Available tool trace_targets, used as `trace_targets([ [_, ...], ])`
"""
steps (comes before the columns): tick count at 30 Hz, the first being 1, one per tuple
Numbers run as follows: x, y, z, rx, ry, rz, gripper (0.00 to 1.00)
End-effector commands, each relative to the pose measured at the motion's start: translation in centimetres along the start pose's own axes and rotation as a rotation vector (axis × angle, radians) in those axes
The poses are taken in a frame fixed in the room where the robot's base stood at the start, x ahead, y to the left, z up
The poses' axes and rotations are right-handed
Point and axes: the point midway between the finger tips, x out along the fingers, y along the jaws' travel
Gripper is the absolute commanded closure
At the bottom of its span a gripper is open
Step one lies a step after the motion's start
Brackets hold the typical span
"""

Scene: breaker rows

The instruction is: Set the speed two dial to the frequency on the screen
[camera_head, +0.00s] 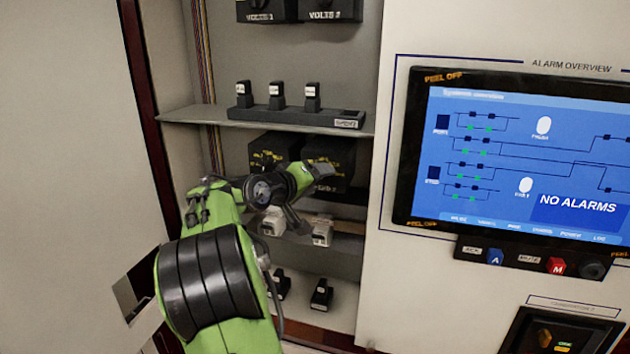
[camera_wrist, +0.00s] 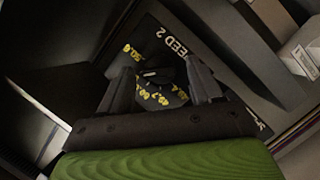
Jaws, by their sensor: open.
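The speed two dial (camera_wrist: 158,77) is a dark knob on a black panel (camera_wrist: 185,28) lettered "SPEED 2" in the wrist view. Yellow numbers ring it, partly covered by my fingers; I cannot read its setting for sure. My gripper (camera_wrist: 161,82) is open, with one finger on either side of the knob. I cannot tell whether the fingers touch it. In the head view the dial's black box (camera_head: 330,150) is partly hidden by my arm. The screen (camera_head: 520,165) shows a blue line diagram and "NO ALARMS"; I can read no frequency on it.
Another black box with yellow marks (camera_head: 275,150) stands left of the dial's box. Three switches (camera_head: 276,100) sit on the shelf above. White-handled breakers (camera_head: 322,230) and black switches (camera_head: 321,295) are below. A cabinet door (camera_head: 75,130) stands at left.

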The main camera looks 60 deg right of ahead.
Motion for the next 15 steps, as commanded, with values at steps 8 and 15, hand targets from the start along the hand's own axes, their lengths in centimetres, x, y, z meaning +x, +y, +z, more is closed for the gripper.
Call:
trace_targets([
  [8,-2.6,-0.2,-0.1,0.002,0.006,-0.004,0.36],
  [15,-9.5,-0.2,-0.2,0.000,0.008,-0.006,0.36],
])
